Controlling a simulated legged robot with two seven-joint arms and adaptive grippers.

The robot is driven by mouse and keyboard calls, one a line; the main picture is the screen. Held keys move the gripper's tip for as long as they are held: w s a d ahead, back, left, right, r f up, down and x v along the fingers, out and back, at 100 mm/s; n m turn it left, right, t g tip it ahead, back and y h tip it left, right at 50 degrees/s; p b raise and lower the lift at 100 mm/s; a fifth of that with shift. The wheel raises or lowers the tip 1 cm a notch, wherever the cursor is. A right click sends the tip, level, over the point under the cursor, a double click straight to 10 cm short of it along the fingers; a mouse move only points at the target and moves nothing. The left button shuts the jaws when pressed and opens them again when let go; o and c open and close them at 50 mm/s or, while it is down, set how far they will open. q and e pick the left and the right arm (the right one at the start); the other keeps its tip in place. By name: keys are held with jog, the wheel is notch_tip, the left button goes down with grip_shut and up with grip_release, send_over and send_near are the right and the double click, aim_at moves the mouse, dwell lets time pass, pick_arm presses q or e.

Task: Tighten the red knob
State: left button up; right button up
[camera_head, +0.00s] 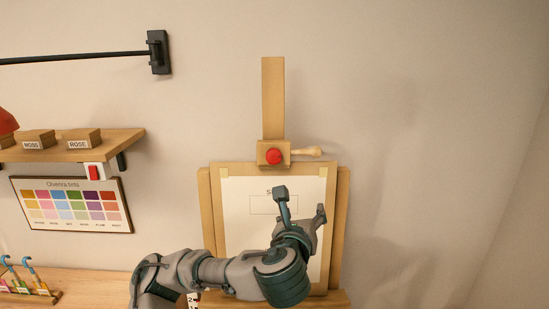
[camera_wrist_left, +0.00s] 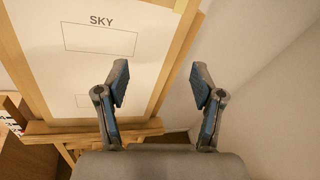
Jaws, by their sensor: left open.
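The red knob (camera_head: 274,156) sits on the front of the wooden clamp block (camera_head: 262,146) on the easel's upright post (camera_head: 273,98). A pale wooden peg (camera_head: 308,152) sticks out to the right of the block. My left gripper (camera_head: 302,200) is open and empty, below and a little right of the knob, in front of the paper. In the left wrist view my left gripper (camera_wrist_left: 160,82) shows its two fingers spread, with the board's right edge and the wall behind. The knob is out of that view. My right gripper is not in view.
The easel board (camera_head: 210,210) holds a sheet of paper (camera_head: 240,240) marked SKY in the wrist view. A wall shelf (camera_head: 110,146) with labelled blocks, a colour chart (camera_head: 72,204) and a black rail (camera_head: 85,57) are at left. The wall right of the easel is clear.

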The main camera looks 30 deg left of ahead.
pick_arm(q)
jog(key=s+a+r+m+y, duration=0.1)
jog(key=s+a+r+y, duration=0.2)
jog(key=s+a+r, duration=0.35)
jog(key=p, duration=0.5)
send_near(273, 158)
jog(key=shift+t, duration=0.3)
jog(key=x, duration=0.9)
jog(key=shift+a+f, duration=0.2)
jog(key=shift+a, duration=0.1)
jog(key=shift+w+p, duration=0.3)
jog(key=shift+w, duration=0.15)
jog(key=shift+d, duration=0.15)
jog(key=c, duration=1.1)
